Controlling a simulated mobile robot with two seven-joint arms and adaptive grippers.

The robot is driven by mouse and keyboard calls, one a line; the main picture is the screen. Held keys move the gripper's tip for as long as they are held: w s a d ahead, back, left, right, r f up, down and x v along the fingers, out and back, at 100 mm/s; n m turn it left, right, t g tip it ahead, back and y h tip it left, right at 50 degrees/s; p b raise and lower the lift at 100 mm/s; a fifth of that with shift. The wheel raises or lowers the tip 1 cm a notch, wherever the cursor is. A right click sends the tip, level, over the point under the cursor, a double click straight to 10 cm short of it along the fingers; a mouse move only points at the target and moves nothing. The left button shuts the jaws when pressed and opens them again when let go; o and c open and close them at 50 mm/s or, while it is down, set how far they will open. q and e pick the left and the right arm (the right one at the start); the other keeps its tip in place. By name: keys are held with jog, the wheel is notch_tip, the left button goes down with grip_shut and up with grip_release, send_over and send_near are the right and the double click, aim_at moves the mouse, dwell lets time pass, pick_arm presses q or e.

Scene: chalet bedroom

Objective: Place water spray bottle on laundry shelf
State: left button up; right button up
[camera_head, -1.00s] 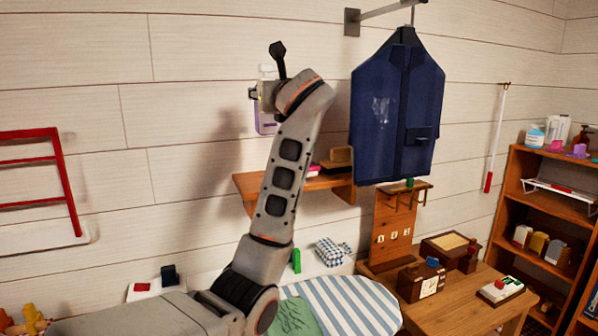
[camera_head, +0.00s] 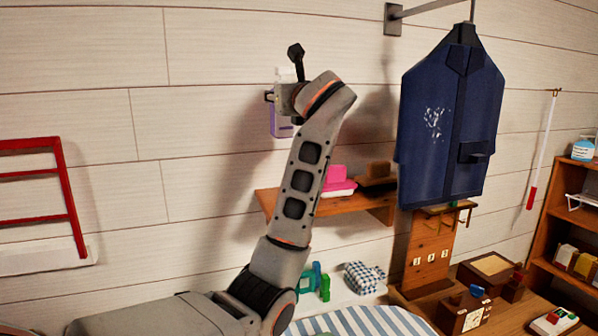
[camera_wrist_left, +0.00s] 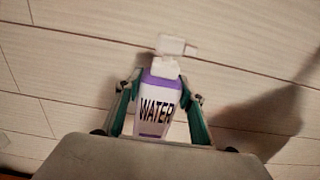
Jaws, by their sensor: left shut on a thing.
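The water spray bottle (camera_wrist_left: 157,112) is white and purple with a "WATER" label and a white spray head. My left gripper (camera_wrist_left: 160,88) is shut on its body, one finger on each side, and it looks upright. In the head view, part of the bottle (camera_head: 281,123) shows in front of the plank wall, partly hidden by my left wrist (camera_head: 289,98). The wooden wall shelf (camera_head: 350,206) is below and to the right of the bottle, partly covered by my left forearm. My right gripper is not in view.
On the shelf are a pink and white item (camera_head: 338,180) and a brown block-like item (camera_head: 378,173). A dark blue garment (camera_head: 450,120) hangs just right of the shelf. A red rack (camera_head: 68,200) is at the left. A desk with boxes (camera_head: 490,266) is at the lower right.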

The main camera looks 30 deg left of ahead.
pick_arm(q)
notch_tip(320, 180, down, 16)
jog(key=shift+f+p, duration=0.15)
jog(key=shift+p, duration=0.3)
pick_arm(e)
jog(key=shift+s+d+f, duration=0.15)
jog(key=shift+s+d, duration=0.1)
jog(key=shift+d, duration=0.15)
pick_arm(q)
jog(key=o, duration=1.5)
jog(key=shift+f, duration=0.15)
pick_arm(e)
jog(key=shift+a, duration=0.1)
